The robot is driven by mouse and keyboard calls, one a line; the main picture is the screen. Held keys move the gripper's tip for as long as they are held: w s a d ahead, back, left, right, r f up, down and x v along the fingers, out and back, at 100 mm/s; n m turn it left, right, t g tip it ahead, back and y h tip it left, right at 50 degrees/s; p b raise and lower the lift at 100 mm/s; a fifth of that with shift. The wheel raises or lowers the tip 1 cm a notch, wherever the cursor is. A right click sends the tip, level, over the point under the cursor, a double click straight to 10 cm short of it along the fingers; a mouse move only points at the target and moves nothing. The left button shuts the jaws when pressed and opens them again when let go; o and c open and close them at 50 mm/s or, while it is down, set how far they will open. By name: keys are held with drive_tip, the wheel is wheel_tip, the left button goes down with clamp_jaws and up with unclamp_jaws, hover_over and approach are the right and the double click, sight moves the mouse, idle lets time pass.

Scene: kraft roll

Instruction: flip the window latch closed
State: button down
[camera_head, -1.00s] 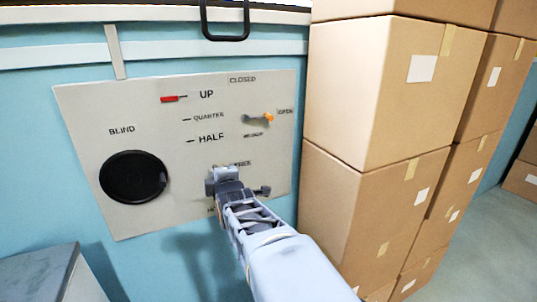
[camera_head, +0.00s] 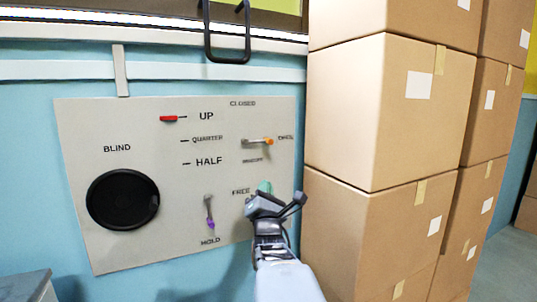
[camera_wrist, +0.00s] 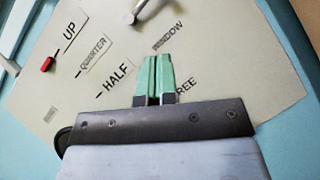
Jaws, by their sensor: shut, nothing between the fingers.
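The window latch (camera_head: 256,142) is a small grey lever with an orange tip, on the upper right of the pale panel (camera_head: 100,235). It lies roughly level, its tip pointing right to the OPEN label, with CLOSED printed above. Part of a grey lever (camera_wrist: 141,11) by the WINDOW label shows at the top of the wrist view. My gripper (camera_head: 265,187) is below the latch near the panel's right edge, apart from it. Its green fingers (camera_wrist: 153,75) are together and empty in the wrist view. Whether they touch the panel is unclear.
A purple-tipped lever (camera_head: 209,212) points down, left of my gripper. Stacked cardboard boxes (camera_head: 385,110) stand close on the right. A black handle (camera_head: 228,58) hangs above the panel.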

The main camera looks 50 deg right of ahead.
drive_tip(key=s+r+p+x, duration=0.2)
drive_tip(key=p+x, duration=0.1)
drive_tip(key=x, duration=0.9)
drive_tip(key=shift+w+d, duration=0.3)
drive_tip(key=shift+d, duration=0.15)
drive_tip(key=shift+r, duration=0.15)
drive_tip(key=shift+d+r+n+t+b, duration=0.15)
drive_tip(key=shift+n+t+b, duration=0.25)
drive_tip(key=shift+n+b, duration=0.2)
